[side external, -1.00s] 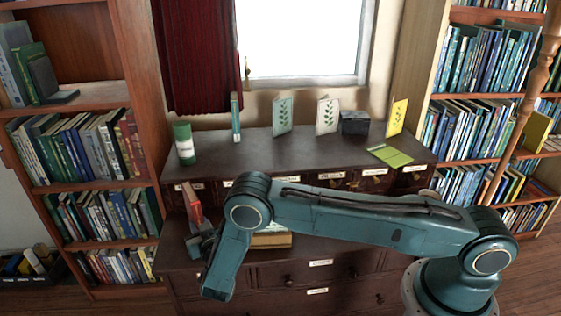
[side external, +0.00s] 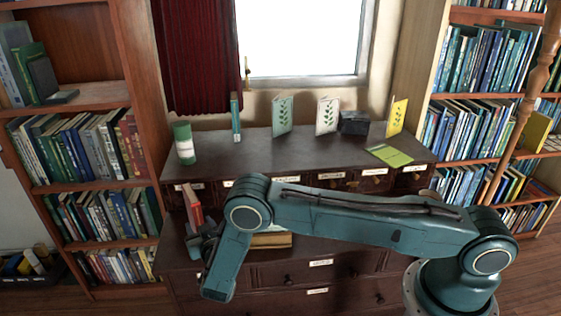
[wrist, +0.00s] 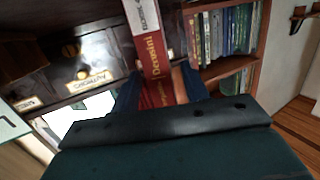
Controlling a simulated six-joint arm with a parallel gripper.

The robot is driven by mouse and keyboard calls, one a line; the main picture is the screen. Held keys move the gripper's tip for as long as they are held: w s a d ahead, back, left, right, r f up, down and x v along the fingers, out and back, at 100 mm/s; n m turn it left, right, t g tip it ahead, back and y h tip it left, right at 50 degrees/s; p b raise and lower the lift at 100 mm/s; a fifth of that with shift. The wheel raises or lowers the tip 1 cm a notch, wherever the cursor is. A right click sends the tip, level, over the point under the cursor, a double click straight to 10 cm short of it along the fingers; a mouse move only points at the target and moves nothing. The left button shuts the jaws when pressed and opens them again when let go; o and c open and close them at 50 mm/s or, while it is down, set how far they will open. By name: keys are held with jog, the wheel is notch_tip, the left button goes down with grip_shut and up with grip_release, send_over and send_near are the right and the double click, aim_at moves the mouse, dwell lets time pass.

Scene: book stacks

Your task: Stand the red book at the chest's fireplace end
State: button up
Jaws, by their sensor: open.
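The red book (side external: 194,206) stands roughly upright on the lower ledge at the left end of the dark chest (side external: 265,155). In the wrist view the red book (wrist: 156,55) shows its lettered spine and a pale upper part between my two fingers. My gripper (side external: 204,238) is low at the book, and its fingers are partly hidden by my arm in the side view. In the wrist view my gripper (wrist: 158,88) is open, with one finger on each side of the book. I cannot tell whether either finger touches it.
A green canister (side external: 184,144), a thin teal book (side external: 236,117), leaf-cover books (side external: 282,115) and a dark box (side external: 354,123) stand on the chest top. A yellow-green book (side external: 390,155) lies flat at right. The chest top's middle is clear.

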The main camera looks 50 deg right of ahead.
jog(key=v, duration=1.2)
jog(key=shift+r, duration=0.1)
dwell(0.4)
jog(key=s+d+r+m+g, duration=0.2)
jog(key=s+d+r+g, duration=0.15)
jog(key=d+r, duration=0.55)
jog(key=s+d+r+m+g, duration=0.25)
jog(key=d+r+g, duration=0.3)
jog(key=r, duration=0.65)
jog(key=s+r+n+y, duration=0.3)
jog(key=s+r+n, duration=0.1)
jog(key=s, duration=0.9)
jog(key=s+r+n+y, duration=0.3)
jog(key=s+r+n, duration=0.2)
jog(key=s, duration=0.8)
jog(key=shift+a+r, duration=0.2)
jog(key=shift+r, duration=0.4)
